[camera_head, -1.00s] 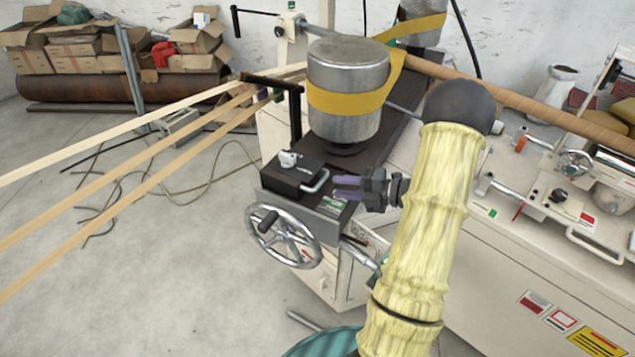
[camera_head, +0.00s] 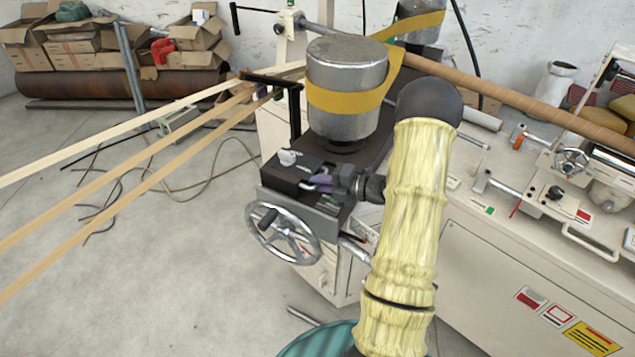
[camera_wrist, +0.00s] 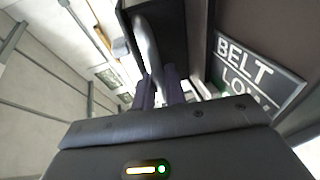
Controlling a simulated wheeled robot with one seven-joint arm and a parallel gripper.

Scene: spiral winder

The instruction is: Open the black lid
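The black lid (camera_head: 285,173) is the top of a small dark box at the front end of the machine; it looks closed. A silver bar handle (camera_head: 312,185) is on its right side. It also shows in the wrist view (camera_wrist: 148,45), running down toward my fingers. My gripper (camera_head: 320,182) is at the handle, coming from the right. Its two purple fingers (camera_wrist: 160,90) stand apart, one on each side of the handle's near end. Whether they touch it is unclear.
A silver handwheel (camera_head: 283,234) is just below the box. A metal cylinder with a yellow belt (camera_head: 346,90) stands behind it. Wooden strips (camera_head: 120,152) run off to the left. A "BELT" label (camera_wrist: 255,75) is right of my fingers.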

